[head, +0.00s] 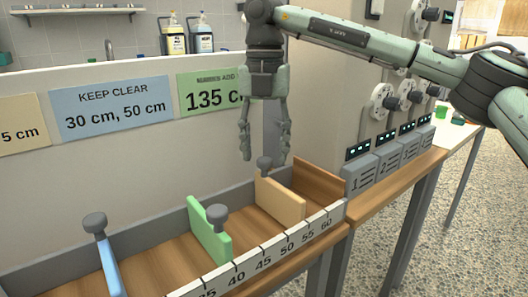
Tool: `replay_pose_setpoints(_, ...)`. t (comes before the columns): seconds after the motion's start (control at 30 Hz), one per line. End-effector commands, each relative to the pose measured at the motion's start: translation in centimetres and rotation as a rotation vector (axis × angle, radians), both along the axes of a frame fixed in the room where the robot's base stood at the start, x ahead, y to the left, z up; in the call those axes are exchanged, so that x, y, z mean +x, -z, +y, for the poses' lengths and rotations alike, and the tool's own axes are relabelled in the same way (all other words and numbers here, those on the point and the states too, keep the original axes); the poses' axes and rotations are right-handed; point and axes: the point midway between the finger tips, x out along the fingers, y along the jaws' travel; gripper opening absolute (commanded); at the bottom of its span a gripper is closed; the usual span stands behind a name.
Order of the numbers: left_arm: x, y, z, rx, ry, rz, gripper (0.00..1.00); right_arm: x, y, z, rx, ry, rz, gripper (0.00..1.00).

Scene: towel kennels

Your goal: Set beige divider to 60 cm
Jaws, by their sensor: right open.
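The beige divider (282,203) stands upright across the wooden tray (322,180), toward its right end. Its front end meets the white scale (263,262) near the 55 mark; I cannot read its exact setting. Its grey knob (264,163) sticks up at the back end. I cannot tell whether a finger touches the knob. My left gripper is out of view.
A green divider (208,228) and a blue divider (107,262) stand farther left. Behind are a blue sign (112,108) reading "KEEP CLEAR 30 cm, 50 cm", a partly hidden green sign (207,92) and a beige sign (20,130). Numbered grey boxes (361,175) stand right of the tray.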

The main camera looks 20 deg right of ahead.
Motion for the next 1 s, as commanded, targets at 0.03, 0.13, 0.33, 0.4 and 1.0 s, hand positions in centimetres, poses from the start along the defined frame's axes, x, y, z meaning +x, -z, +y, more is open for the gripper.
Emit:
replay_pose_setpoints(0.03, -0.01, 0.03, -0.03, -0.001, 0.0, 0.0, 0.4, -0.01, 0.53, -0.02, 0.0, 0.0, 0.0, 0.47)
replay_pose_setpoints(0.13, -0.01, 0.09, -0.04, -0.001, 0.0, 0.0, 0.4, 0.01, 1.12, 0.0, 0.0, 0.0, -0.001, 0.47)
replay_pose_setpoints(0.33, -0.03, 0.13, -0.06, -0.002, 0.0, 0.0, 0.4, 0.01, 1.37, 0.02, 0.0, 0.0, -0.001, 0.47)
replay_pose_setpoints(0.4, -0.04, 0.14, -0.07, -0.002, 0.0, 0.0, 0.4, 0.01, 1.36, 0.02, 0.0, 0.0, -0.001, 0.47)
replay_pose_setpoints(1.0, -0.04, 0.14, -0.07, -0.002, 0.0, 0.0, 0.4, 0.01, 1.33, 0.02, 0.0, 0.0, -0.001, 0.0)
